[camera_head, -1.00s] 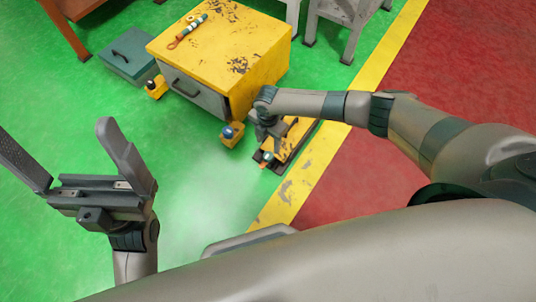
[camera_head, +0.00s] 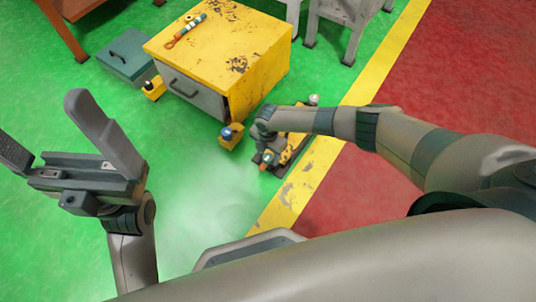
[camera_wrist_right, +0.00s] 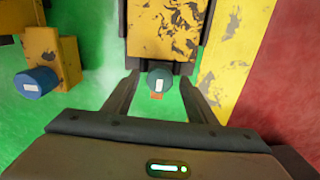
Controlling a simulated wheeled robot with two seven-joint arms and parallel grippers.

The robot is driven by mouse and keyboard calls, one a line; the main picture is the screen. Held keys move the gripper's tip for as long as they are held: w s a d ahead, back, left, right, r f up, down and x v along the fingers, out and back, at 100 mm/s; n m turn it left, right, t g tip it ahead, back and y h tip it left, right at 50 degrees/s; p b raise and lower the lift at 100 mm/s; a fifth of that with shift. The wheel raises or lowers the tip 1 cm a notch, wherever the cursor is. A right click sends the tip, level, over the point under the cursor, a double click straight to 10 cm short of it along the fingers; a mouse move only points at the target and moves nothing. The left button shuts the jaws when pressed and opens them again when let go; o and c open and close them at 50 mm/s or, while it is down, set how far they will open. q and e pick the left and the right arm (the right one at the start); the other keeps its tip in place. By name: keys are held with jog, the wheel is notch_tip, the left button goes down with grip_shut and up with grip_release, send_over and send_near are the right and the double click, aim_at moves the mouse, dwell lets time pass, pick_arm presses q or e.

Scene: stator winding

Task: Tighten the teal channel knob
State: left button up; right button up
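The teal knob (camera_wrist_right: 160,78) sits at the near end of a yellow block on a dark base in the right wrist view, a small orange patch beside it. In the head view the knob (camera_head: 274,165) is small, beside an orange spot. My right gripper (camera_wrist_right: 159,82) is open, with a finger on each side of the knob and visible gaps between. In the head view my right gripper (camera_head: 264,144) is over the block's near end, partly hiding it. My left gripper (camera_head: 42,120) is open and empty at the left, far from the knob.
A yellow cabinet (camera_head: 215,50) stands behind, with tools on top. A small yellow block with a blue knob (camera_head: 229,133) stands to the left of my right gripper. A pale knob (camera_head: 314,99) shows beyond my right forearm. Green floor in front is clear.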

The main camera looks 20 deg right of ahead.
jog(key=c, duration=0.9)
